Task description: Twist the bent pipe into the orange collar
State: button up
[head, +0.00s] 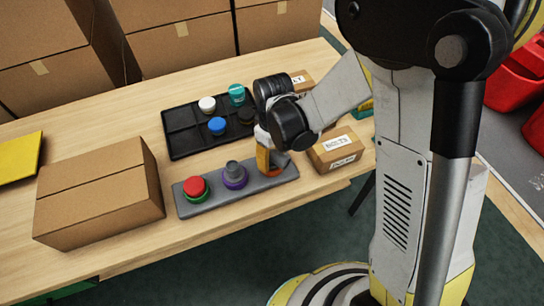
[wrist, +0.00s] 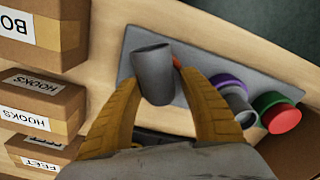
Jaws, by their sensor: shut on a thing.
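My gripper (head: 266,158) is over the right end of a grey base plate (head: 206,204). Its yellow fingers (wrist: 160,84) are shut on the grey bent pipe (wrist: 152,68), one on each side; the pipe also shows beside the fingers in the head view (head: 281,159). The orange collar (head: 270,173) is right under the gripper, mostly hidden. Only a sliver of it shows behind the pipe in the wrist view (wrist: 177,62). I cannot tell how far the pipe sits in the collar.
On the same plate stand a purple collar (head: 234,182) with a grey fitting and a green collar (head: 196,196) with a red cap. A black tray (head: 180,141) with several caps lies behind. A cardboard box (head: 100,192) stands left; labelled boxes (head: 335,149) stand close on the right.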

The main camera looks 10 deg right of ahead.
jog(key=shift+m, duration=0.6)
jog(key=shift+m, duration=0.8)
jog(key=shift+m, duration=0.7)
jog(key=shift+m, duration=0.8)
jog(key=shift+a+m, duration=0.1)
jog(key=shift+m, duration=0.6)
